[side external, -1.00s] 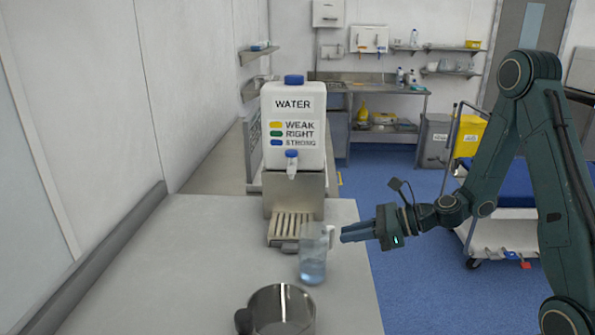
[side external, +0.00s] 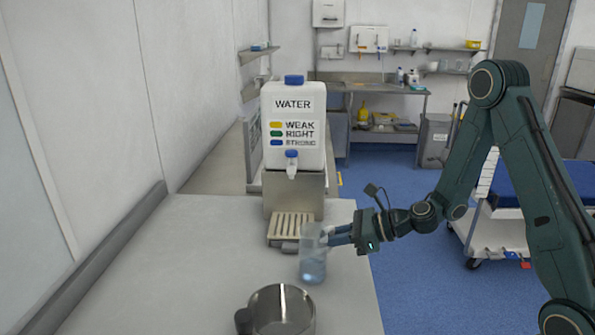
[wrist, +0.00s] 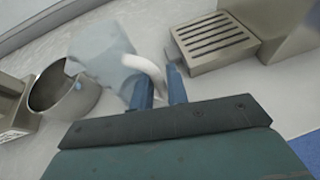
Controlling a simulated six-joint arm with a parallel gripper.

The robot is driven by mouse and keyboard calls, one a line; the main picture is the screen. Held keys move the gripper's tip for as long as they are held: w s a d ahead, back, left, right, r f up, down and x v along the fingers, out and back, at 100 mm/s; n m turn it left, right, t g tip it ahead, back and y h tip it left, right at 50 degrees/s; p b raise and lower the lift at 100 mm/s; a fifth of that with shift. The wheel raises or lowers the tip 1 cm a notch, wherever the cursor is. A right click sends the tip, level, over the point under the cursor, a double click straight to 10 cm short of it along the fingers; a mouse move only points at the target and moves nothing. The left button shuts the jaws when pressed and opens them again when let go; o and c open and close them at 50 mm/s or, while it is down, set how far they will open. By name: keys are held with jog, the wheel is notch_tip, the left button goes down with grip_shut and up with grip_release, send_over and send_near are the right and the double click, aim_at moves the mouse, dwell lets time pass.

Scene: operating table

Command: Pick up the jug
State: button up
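The jug (side external: 313,265) is clear, with bluish liquid low inside, and stands upright on the grey counter in front of the dispenser's drip tray. In the wrist view the jug (wrist: 100,48) has a white curved handle (wrist: 152,72) facing my gripper. My gripper (side external: 331,235) is at the jug's right side, at handle height. In the wrist view the two blue fingers of my gripper (wrist: 157,78) are apart, with the handle's curve between them. I cannot tell whether either finger touches the handle.
A metal pot (side external: 284,308) stands nearer the camera on the counter (side external: 170,270). Behind the jug are the slatted drip tray (side external: 291,226) and the white water container (side external: 293,125) on its metal stand. The counter's right edge is close to the jug; its left part is clear.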

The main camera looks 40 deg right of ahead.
jog(key=shift+c, duration=0.5)
grip_shut()
jog(key=shift+r, duration=0.35)
notch_tip(320, 180, up, 19)
dwell(1.9)
jog(key=shift+r, duration=0.15)
dwell(0.7)
